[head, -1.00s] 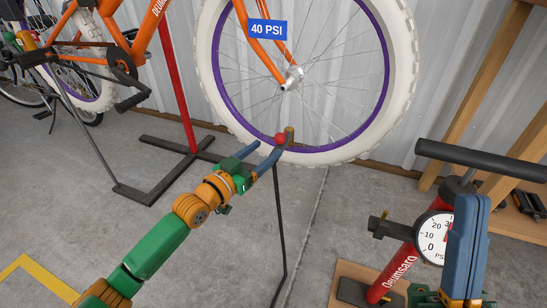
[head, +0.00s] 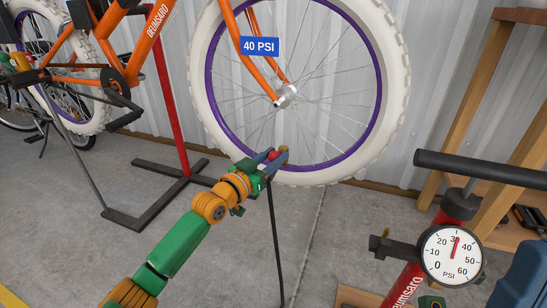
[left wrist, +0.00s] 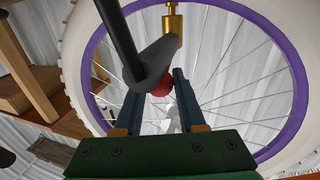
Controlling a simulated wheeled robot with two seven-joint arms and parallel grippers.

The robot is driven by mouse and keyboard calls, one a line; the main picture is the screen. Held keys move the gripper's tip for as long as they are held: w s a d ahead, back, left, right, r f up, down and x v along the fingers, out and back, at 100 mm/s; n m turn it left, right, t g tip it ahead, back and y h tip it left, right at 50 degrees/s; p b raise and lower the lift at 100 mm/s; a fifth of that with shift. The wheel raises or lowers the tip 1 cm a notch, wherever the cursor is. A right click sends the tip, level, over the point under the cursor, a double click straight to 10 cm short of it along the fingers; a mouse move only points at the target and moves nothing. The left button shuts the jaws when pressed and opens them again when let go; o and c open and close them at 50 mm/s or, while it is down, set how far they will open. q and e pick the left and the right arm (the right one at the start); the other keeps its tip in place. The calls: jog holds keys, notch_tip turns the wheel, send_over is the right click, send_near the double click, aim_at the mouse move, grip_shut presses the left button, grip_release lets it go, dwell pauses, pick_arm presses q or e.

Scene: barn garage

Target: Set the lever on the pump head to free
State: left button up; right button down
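The pump head is a dark grey piece in the left wrist view (left wrist: 156,60), with a black hose at one end and a brass fitting (left wrist: 172,25) at the other. A red ball knob (left wrist: 160,86) sits beside it, partly hidden by it; in the head view the knob (head: 272,155) shows by the wheel's lower rim. My left gripper (head: 277,156) is at the pump head, its two blue fingers apart with the knob between them. The knob is close to the right finger; contact is unclear. My right gripper (head: 522,278) is cut off at the lower right.
The orange bicycle's wheel (head: 398,90) has a white tyre and a "40 PSI" tag (head: 260,46). The red pump (head: 405,287) has a gauge (head: 452,256) reading about 30 and a black handle (head: 480,168). A wooden shelf (head: 463,100) stands right. A dark stand base (head: 150,220) lies left.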

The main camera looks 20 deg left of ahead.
pick_arm(q)
grip_shut()
